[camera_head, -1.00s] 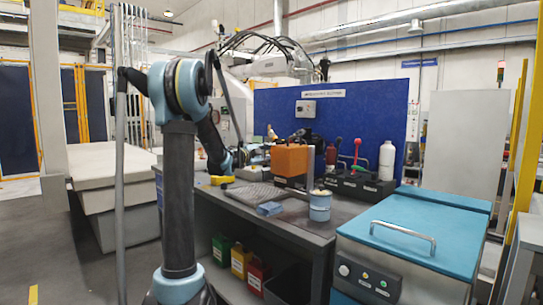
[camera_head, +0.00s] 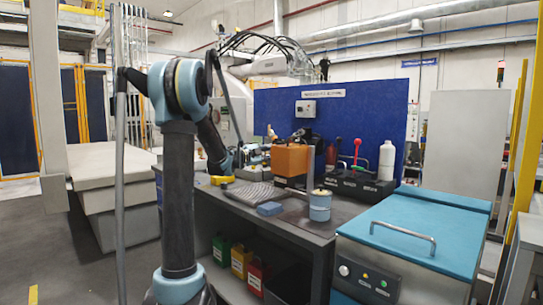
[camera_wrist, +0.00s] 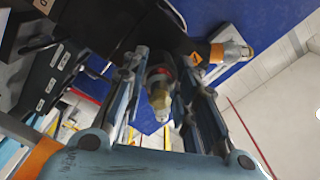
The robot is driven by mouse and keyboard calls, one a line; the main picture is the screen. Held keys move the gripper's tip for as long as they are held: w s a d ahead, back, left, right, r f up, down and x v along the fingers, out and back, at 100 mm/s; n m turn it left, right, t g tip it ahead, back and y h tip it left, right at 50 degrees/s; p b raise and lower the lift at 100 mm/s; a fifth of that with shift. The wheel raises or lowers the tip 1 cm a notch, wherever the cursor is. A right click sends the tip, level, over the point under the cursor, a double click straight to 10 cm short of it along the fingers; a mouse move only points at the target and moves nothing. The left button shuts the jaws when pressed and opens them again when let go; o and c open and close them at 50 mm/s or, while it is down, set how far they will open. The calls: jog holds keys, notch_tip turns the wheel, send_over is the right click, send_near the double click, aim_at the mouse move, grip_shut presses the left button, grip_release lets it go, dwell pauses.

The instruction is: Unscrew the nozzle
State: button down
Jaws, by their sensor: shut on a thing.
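The nozzle (camera_wrist: 158,96), a tapered metal piece with a reddish-brown ring and a pale tip, points toward the camera in the wrist view. My gripper (camera_wrist: 160,72) is around it, one bluish finger on each side, shut on it. The contact points are partly hidden by the fingers. The nozzle sits at the end of a dark body behind it. In the head view my gripper (camera_head: 252,156) is small above the far left of the workbench, beside the orange box, and the nozzle cannot be made out there.
The workbench (camera_head: 340,213) carries an orange box (camera_head: 290,160), a wire mesh tray (camera_head: 247,194), a blue block (camera_head: 269,209), a blue-grey can (camera_head: 320,206) and a white bottle (camera_head: 387,160). A blue panel (camera_head: 370,110) stands behind. A blue-lidded cabinet (camera_head: 420,235) is at right.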

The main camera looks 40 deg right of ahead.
jog(key=n, duration=1.2)
jog(key=n, duration=0.4)
jog(key=shift+n, duration=0.3)
jog(key=n, duration=0.7)
jog(key=shift+n, duration=0.3)
